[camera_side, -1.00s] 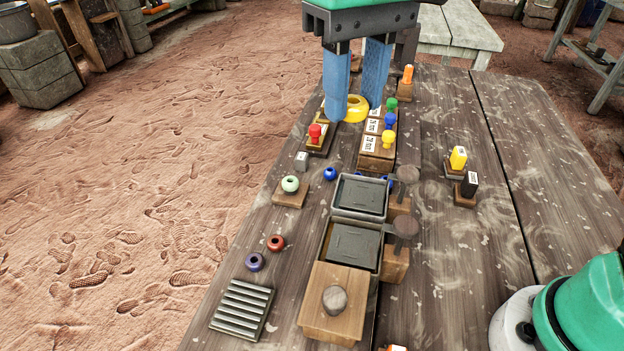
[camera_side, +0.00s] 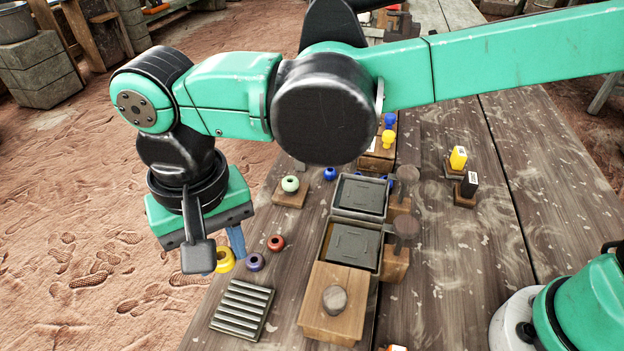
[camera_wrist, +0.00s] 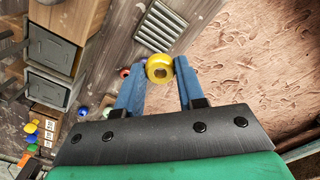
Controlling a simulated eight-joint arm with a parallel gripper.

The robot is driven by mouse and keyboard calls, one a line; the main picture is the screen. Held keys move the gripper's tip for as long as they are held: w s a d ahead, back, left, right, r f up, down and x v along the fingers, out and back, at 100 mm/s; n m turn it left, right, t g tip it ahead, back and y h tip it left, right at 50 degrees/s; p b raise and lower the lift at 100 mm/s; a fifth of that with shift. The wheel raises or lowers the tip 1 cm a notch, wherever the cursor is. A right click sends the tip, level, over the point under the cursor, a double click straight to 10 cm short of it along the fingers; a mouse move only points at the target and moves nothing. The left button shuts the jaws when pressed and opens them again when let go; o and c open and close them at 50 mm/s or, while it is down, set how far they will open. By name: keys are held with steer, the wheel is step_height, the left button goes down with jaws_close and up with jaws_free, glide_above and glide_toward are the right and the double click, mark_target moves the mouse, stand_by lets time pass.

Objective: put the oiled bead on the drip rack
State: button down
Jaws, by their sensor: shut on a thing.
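A glossy yellow bead (camera_side: 225,261) is held between the two blue fingers of my gripper (camera_side: 230,246), at the left edge of the table near the front. The wrist view shows the yellow bead (camera_wrist: 160,69) pinched between the fingertips (camera_wrist: 160,72). Whether it is the oiled one cannot be told for sure. The drip rack (camera_side: 242,309), a grey slatted metal frame, lies at the table's front left corner, with nothing on it. It also shows beyond the bead in the wrist view (camera_wrist: 161,27). The bead is apart from the rack.
A purple bead (camera_side: 255,262) and a red-brown bead (camera_side: 276,243) lie just right of my gripper. A pale green bead (camera_side: 290,184) sits on a wooden block. Two grey trays (camera_side: 352,245) and a lidded wooden box (camera_side: 333,302) stand right of the rack.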

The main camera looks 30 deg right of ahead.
mark_target(243, 306)
step_height(243, 306, down, 10)
steer(key=shift+f, duration=0.25)
steer(key=shift+f, duration=0.1)
steer(key=c, duration=0.5)
jaws_free()
steer(key=shift+c, duration=0.2)
step_height(243, 306, up, 12)
steer(key=w+d+r+t+y, duration=0.1)
steer(key=w+d+r, duration=0.1)
steer(key=d, duration=0.6)
steer(key=w+d+r+t, duration=0.1)
steer(key=w+d+t, duration=0.1)
steer(key=d, duration=0.6)
steer(key=s+d+f+t, duration=0.1)
steer(key=d+t, duration=0.1)
steer(key=d, duration=0.5)
steer(key=s+d+f+t+h, duration=0.1)
steer(key=s+d+t, duration=0.1)
steer(key=d, duration=0.4)
steer(key=shift+s+d+f, duration=0.25)
steer(key=shift+d+f, duration=0.1)
